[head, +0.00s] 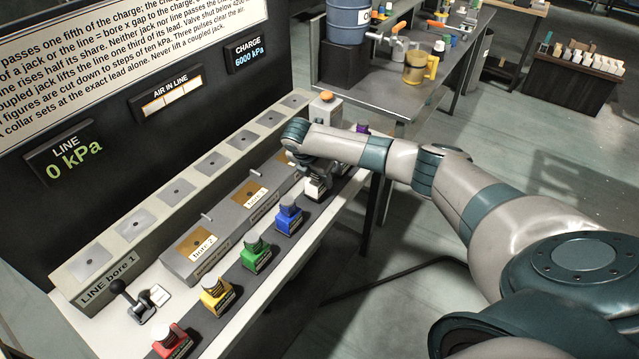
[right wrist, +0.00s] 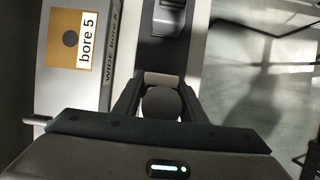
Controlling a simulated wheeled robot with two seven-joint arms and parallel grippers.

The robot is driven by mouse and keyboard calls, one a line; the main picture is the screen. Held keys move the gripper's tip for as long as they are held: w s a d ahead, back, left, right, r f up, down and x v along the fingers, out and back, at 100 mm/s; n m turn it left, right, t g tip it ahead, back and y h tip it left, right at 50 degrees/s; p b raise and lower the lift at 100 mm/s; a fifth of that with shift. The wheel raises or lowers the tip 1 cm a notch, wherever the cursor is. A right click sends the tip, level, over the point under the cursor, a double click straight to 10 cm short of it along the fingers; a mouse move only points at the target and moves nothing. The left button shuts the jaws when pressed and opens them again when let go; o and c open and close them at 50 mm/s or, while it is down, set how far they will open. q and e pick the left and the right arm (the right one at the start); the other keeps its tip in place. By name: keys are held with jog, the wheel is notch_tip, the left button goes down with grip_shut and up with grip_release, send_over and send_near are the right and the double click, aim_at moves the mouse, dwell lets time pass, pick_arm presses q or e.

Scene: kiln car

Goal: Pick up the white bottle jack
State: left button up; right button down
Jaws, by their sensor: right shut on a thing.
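The white bottle jack (head: 316,188) is in the row of coloured jacks along the front of the bench, just beyond the blue one. My right gripper (head: 312,170) is over it from above and hides its upper part. In the right wrist view, my right gripper (right wrist: 160,98) is shut on a dark rounded top (right wrist: 162,103) between its fingers, which fits the white jack's head. I cannot tell whether the jack's base touches the bench. My left gripper is out of view.
Blue (head: 288,218), green (head: 255,254), yellow (head: 217,295) and red (head: 172,341) jacks stand nearer in the row. A purple-topped jack (head: 362,129) is beyond my wrist. The raised bore block (head: 205,262) runs alongside.

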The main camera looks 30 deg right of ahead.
notch_tip(320, 180, up, 3)
jog(key=shift+w+f+b, duration=0.1)
jog(key=shift+f+b, duration=0.1)
jog(key=shift+b, duration=0.3)
jog(key=s+d+r+b, duration=0.2)
jog(key=s+d+r, duration=0.2)
jog(key=s+r, duration=0.3)
jog(key=s, duration=0.4)
jog(key=shift+b, duration=0.4)
jog(key=shift+d, duration=0.1)
notch_tip(320, 180, up, 7)
jog(key=p, duration=0.9)
jog(key=shift+r, duration=0.1)
